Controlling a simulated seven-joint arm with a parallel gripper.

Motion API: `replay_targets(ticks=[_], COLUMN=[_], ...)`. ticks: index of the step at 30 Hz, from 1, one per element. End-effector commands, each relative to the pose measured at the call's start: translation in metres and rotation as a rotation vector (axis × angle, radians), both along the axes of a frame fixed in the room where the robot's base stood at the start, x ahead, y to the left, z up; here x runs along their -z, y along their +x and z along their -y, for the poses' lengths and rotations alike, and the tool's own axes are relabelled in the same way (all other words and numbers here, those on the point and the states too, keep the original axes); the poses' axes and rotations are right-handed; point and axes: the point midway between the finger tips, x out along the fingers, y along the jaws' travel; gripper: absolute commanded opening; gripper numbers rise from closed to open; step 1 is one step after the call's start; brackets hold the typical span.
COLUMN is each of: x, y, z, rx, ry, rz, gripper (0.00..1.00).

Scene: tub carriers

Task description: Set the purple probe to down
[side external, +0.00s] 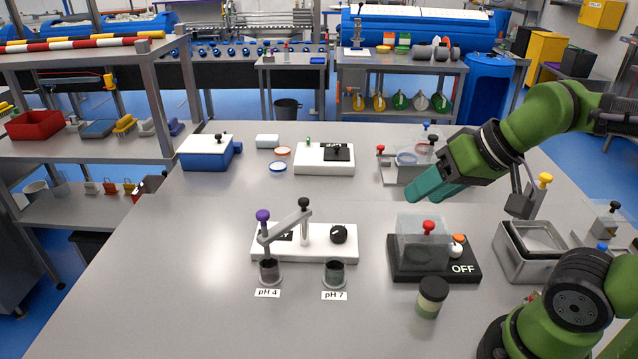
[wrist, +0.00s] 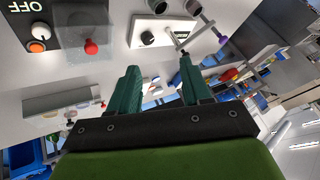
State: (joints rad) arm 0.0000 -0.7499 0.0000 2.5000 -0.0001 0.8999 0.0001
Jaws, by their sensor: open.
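The purple probe (side external: 263,216) is a purple-knobbed rod at the left end of a grey swing arm (side external: 286,226). Its purple knob stands clear above the arm's end. The rod hangs upright at the dark cup labelled pH 4 (side external: 270,270); I cannot tell whether its tip is inside. The arm's other end is on a post with a black knob (side external: 304,203), by a white meter box (side external: 345,256). The purple knob also shows in the wrist view (wrist: 223,39). My teal-fingered gripper (side external: 424,192) is open and empty, above the table, well right of and behind the probe.
A second cup, labelled pH 7 (side external: 335,273), stands right of the first. A clear-covered black box marked OFF (side external: 460,268) and a dark-lidded jar (side external: 432,297) stand farther right. A metal bin (side external: 515,275) is beyond them. The table left of the meter is clear.

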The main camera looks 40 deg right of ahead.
Motion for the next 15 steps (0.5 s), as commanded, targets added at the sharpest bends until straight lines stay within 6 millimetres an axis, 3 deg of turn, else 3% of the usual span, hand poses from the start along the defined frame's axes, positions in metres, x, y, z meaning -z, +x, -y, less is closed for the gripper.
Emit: replay_targets(ticks=[11,15], x=[0.0,0.0039], y=[0.0,0.0005], z=[0.0,-0.0027], rx=[0.0,-0.011], ry=[0.0,0.0], rz=[0.0,-0.017], gripper=[0.48,0.3])
